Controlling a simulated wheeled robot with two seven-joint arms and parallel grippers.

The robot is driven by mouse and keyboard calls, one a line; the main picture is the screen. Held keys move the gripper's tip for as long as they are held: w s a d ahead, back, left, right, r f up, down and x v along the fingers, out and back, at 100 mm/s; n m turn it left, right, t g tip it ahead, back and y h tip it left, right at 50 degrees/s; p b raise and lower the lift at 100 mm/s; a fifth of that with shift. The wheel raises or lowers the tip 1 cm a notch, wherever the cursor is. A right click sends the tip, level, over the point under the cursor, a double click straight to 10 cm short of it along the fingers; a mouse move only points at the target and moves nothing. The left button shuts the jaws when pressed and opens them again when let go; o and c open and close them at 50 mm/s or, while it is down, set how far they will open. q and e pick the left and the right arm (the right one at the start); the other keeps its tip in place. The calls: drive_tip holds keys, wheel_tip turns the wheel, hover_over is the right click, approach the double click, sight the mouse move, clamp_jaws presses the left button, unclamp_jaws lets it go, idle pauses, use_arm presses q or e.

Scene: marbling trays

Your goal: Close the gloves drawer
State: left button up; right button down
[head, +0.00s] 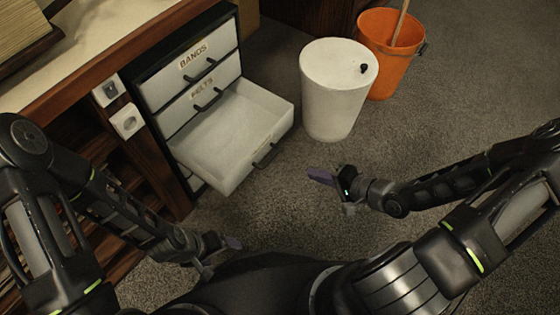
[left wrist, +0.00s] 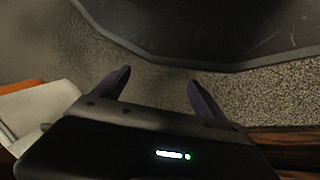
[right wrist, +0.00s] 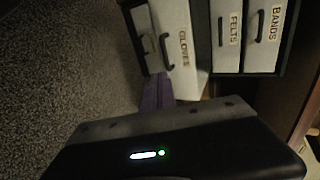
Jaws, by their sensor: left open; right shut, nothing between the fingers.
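The GLOVES label and dark handle show on the drawer front in the right wrist view (right wrist: 182,65). My right gripper (head: 322,176) is shut and empty, out in front of the drawer, apart from it in the head view. Its purple fingertips show below the drawer front in the right wrist view (right wrist: 158,92). My left gripper (head: 232,242) is open and empty, low and nearer my body than the drawer; its spread fingers show in the left wrist view (left wrist: 160,90).
The bands drawer (head: 205,72) and felts drawer (head: 190,110) are shut. A white bin (head: 335,100) stands right of the open drawer, with an orange bucket (head: 400,45) behind. A wood-edged counter (head: 90,75) runs at left.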

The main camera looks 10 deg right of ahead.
use_arm(q)
wheel_tip(320, 180, down, 7)
drive_tip(key=w+b, duration=0.1)
drive_tip(key=b, duration=0.5)
drive_tip(key=shift+w+f+b, duration=0.15)
drive_tip(key=shift+b, duration=0.2)
use_arm(e)
drive_tip(key=r+x, duration=0.1)
drive_tip(key=x, duration=1.2)
drive_tip(key=shift+w+a+f, duration=0.2)
drive_tip(key=shift+w+a, duration=0.2)
drive_tip(key=shift+w, duration=0.1)
